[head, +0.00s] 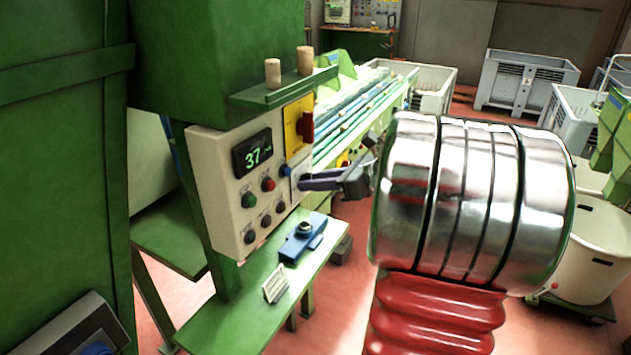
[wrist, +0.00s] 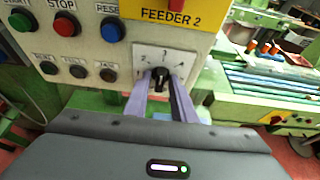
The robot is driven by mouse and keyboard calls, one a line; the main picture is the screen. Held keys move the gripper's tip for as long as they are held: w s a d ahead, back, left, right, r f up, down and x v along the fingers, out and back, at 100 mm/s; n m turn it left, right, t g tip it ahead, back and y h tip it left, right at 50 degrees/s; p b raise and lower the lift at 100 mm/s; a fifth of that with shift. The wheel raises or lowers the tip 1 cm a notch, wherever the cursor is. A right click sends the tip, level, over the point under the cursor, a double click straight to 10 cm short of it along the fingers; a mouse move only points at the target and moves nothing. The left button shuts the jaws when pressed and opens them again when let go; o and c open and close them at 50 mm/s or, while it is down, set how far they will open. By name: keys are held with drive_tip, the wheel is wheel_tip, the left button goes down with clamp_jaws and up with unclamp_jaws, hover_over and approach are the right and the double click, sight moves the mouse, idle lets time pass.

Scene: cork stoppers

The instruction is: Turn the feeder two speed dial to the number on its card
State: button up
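The feeder two speed dial is a black knob (wrist: 160,78) on a white plate (wrist: 148,53) marked with numbers, 2, 3 and 4 being readable, below the yellow FEEDER 2 label (wrist: 170,14). I cannot tell which number it points at. My gripper (wrist: 162,82) has one finger on each side of the knob. I cannot tell if the fingers touch it. In the head view my gripper (head: 302,184) reaches the right side of the control panel (head: 236,190); the knob is mostly hidden there. A small white card (head: 275,284) stands on the green shelf (head: 215,328), its writing too small to read.
A display (head: 252,154) reads 37. Several push buttons sit left of the dial, including a red one (wrist: 66,24) and a blue one (wrist: 113,29). A blue device (head: 301,240) lies on the shelf. Two corks (head: 305,61) stand on the ledge above.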

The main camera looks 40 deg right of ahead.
drive_tip(key=shift+o, duration=0.7)
drive_tip(key=shift+s+d+r, duration=0.1)
drive_tip(key=v, duration=1.3)
drive_tip(key=shift+s, duration=0.35)
